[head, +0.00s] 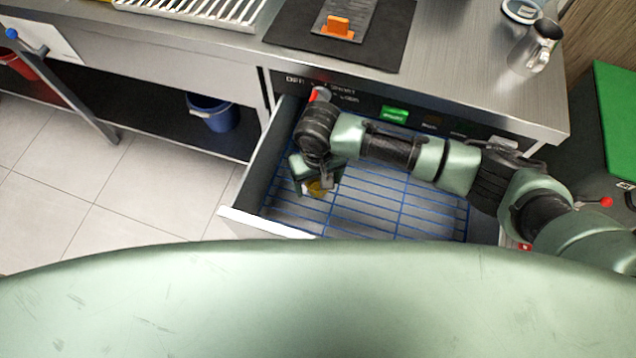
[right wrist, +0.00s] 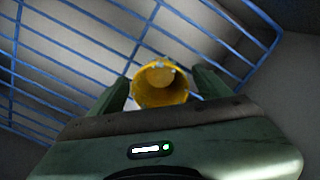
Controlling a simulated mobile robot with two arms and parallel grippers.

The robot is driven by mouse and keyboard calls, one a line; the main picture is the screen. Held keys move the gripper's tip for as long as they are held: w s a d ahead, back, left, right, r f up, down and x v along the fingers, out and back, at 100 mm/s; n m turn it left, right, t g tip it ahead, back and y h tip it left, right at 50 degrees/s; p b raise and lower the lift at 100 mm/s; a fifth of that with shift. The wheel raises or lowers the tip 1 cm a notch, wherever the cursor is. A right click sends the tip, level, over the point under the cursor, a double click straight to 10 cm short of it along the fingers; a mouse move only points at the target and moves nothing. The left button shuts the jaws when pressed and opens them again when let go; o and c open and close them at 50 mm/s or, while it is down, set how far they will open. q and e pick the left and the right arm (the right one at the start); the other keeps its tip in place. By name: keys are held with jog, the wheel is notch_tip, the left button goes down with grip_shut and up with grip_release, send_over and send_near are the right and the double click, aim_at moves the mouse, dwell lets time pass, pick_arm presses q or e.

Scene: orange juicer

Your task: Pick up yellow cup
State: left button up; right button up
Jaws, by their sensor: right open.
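The yellow cup (right wrist: 160,84) shows in the right wrist view, between the two fingers of my right gripper (right wrist: 160,92). The fingers are open, one on each side of it, and I cannot tell whether either touches it. In the head view only a small part of the cup (head: 314,188) shows beneath my right gripper (head: 316,186), at the left side of an open drawer (head: 280,228). The rest of the cup is hidden by the gripper there. My left gripper is not in view.
The drawer has a blue wire rack (head: 400,205), and its right part looks empty. The steel counter (head: 460,60) is above it, with a metal pitcher (head: 535,48) and a black mat (head: 385,45). A green box (head: 612,115) stands at right.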

jog(key=c, duration=1.4)
